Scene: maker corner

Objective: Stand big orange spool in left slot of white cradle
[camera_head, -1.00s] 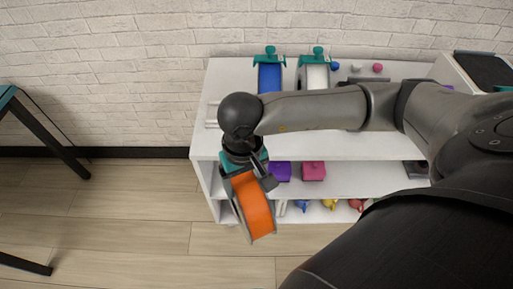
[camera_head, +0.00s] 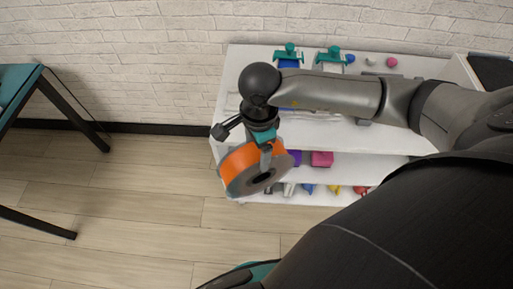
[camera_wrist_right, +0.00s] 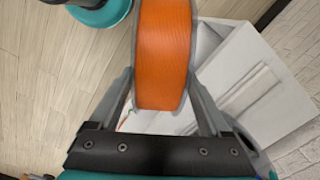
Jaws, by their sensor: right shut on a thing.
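The big orange spool (camera_head: 238,166) is held in the air by my right gripper (camera_head: 262,152), in front of the left end of the white shelf unit. It is tilted, and its grey flange with the dark centre hole faces the camera. In the right wrist view the orange spool (camera_wrist_right: 165,55) sits between the two fingers of the right gripper (camera_wrist_right: 163,98), which are shut on it. The white cradle (camera_head: 233,103) appears as pale rails at the left of the shelf top, partly hidden by my right arm; its slots cannot be made out. My left gripper is not in view.
On the shelf top (camera_head: 340,135) stand teal holders (camera_head: 288,55) with blue and white spools, at the back. Purple and pink boxes (camera_head: 321,159) and small coloured items fill lower shelves. A teal-topped table (camera_head: 20,80) stands left. Floor between is clear.

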